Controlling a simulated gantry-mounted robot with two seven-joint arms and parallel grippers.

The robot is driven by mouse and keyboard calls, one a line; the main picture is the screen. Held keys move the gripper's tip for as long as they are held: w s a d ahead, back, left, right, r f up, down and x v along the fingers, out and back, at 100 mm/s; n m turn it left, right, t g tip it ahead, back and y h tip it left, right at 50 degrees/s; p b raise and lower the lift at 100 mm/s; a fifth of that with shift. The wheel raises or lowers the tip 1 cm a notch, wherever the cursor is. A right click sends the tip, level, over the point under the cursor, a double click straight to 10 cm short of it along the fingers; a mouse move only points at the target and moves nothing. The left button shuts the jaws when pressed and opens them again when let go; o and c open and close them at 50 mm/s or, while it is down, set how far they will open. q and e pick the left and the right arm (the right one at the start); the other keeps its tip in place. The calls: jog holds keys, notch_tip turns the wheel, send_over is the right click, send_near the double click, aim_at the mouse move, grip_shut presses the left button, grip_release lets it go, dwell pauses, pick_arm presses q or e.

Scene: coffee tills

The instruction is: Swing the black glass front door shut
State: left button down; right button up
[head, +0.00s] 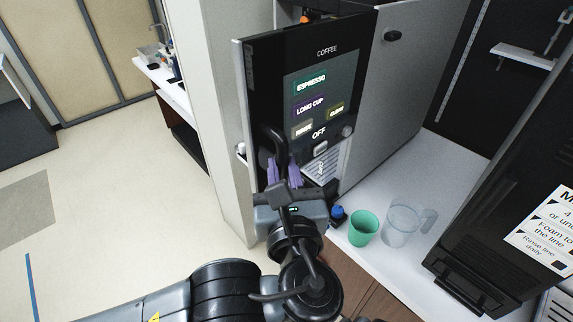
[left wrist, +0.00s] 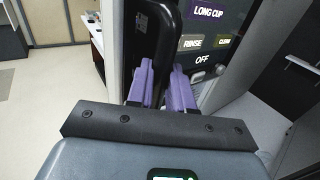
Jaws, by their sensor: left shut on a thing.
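The black glass front door (head: 330,75) of the coffee machine carries lit labels such as ESPRESSO, LONG CUP and OFF. It also shows in the left wrist view (left wrist: 215,35). Its black bar handle (head: 273,142) stands upright near the door's left edge. My left gripper (head: 283,168) has its purple fingers around the handle's lower part and is shut on it; the left wrist view shows the handle (left wrist: 156,38) between the fingers. The door appears to stand out from the grey machine body (head: 400,75), with part of the inside showing above it. My right gripper is out of view.
A green cup (head: 363,228) and a clear jug (head: 403,222) stand on the white counter (head: 375,180), right of my gripper. A black machine (head: 500,215) with a notice stands farther right. Open floor (head: 110,180) lies to the left.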

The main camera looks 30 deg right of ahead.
aim_at(259, 162)
pick_arm(q)
jog(key=shift+w+a+b, duration=0.25)
jog(key=shift+w, duration=0.4)
jog(key=shift+w+a+b, duration=0.25)
jog(key=shift+w+b, duration=0.05)
jog(key=shift+w, duration=0.4)
jog(key=shift+w+a+b, duration=0.25)
jog(key=shift+w, duration=0.4)
jog(key=shift+w, duration=0.1)
jog(key=shift+w+a+f+b, duration=0.15)
jog(key=shift+w+f+b, duration=0.05)
jog(key=shift+w+b, duration=0.45)
jog(key=w+b, duration=0.2)
jog(key=w, duration=0.1)
jog(key=w+b, duration=0.1)
jog(key=w, duration=0.1)
jog(key=shift+w+a+r, duration=0.15)
jog(key=shift+w+a, duration=0.1)
jog(key=shift+a, duration=0.15)
